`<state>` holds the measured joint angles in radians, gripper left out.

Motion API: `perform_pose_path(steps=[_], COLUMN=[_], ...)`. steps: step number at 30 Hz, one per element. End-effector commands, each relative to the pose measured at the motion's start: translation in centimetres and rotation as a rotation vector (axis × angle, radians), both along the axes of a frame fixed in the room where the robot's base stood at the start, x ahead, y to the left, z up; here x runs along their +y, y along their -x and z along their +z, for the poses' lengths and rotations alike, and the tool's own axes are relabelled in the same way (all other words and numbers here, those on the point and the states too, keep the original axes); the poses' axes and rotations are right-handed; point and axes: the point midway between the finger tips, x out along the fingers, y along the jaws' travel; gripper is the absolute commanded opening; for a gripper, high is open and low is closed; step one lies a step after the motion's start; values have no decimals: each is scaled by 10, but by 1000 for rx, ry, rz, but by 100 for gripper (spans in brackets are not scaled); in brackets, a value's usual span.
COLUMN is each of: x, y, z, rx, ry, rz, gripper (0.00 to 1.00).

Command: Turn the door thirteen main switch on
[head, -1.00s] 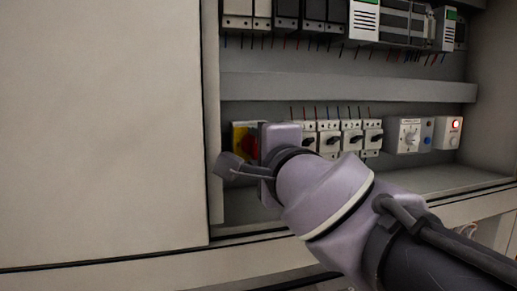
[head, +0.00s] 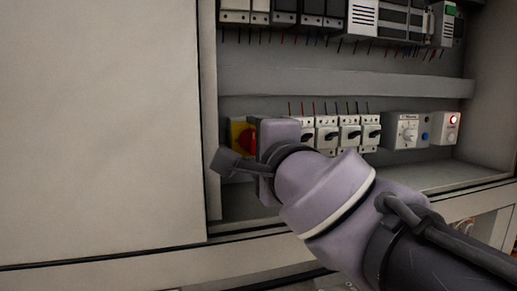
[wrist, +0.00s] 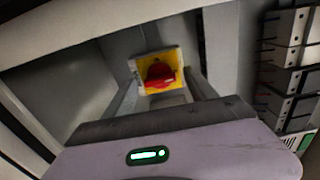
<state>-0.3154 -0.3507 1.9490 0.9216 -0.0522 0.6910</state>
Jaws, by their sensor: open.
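The main switch is a red rotary knob (wrist: 160,74) on a square yellow plate (wrist: 146,66), ahead of my gripper in the wrist view. In the head view the red knob (head: 249,139) and yellow plate (head: 237,131) show at the left of the lower device row, partly hidden by my wrist. My gripper (wrist: 160,84) is open, with one finger on each side of the lower part of the plate and the knob between their lines. I cannot tell whether the fingers touch the knob. The fingers are hidden in the head view. No door number is legible.
Several breakers with black toggles (head: 349,134) stand just right of the switch. Farther right are a grey dial box (head: 406,131) and a box with a lit red lamp (head: 446,128). A pale cabinet panel (head: 100,120) borders the opening on the left.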

Motion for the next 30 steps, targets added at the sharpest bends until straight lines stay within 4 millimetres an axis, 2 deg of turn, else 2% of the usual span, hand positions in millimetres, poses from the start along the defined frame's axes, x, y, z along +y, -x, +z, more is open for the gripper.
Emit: perform_pose_path(steps=[5,12,15,21,30], x=[-11,-33,-40,-46,-47], y=[40,116,140,161,162], z=[8,14,12,5,-1], rx=[-4,-5,-3,-2,-1], ry=[0,-2,-2,-1,1], rz=[1,1,2,0,0], gripper=[65,65,65,65,65])
